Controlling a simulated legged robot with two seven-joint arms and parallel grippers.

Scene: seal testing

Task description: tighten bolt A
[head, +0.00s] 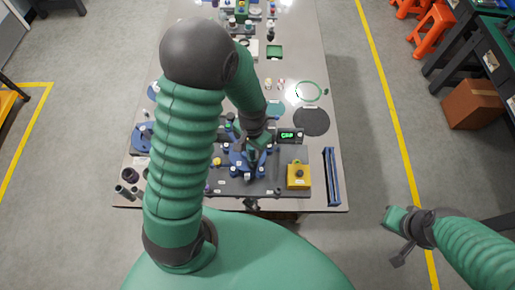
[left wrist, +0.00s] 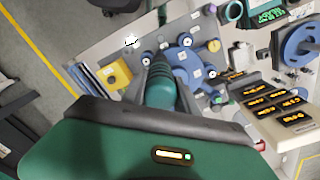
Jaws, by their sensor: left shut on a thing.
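A blue flange fixture (head: 240,163) with several bolts under white tags sits on the dark board near the table's front. It also shows in the left wrist view (left wrist: 186,62). My left gripper (head: 254,150) reaches down onto the flange. The tag letters are too small to read, so I cannot tell which bolt is A. My right gripper (head: 398,232) hangs off the table at the right, away from the flange.
A yellow box (head: 299,177) and a small display with green digits (head: 290,135) stand right of the flange. A long blue rail (head: 332,178) lies along the right table edge. A dark disc (head: 311,121) and a green ring (head: 308,91) lie behind. Dark cylinders (head: 128,175) stand at the left.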

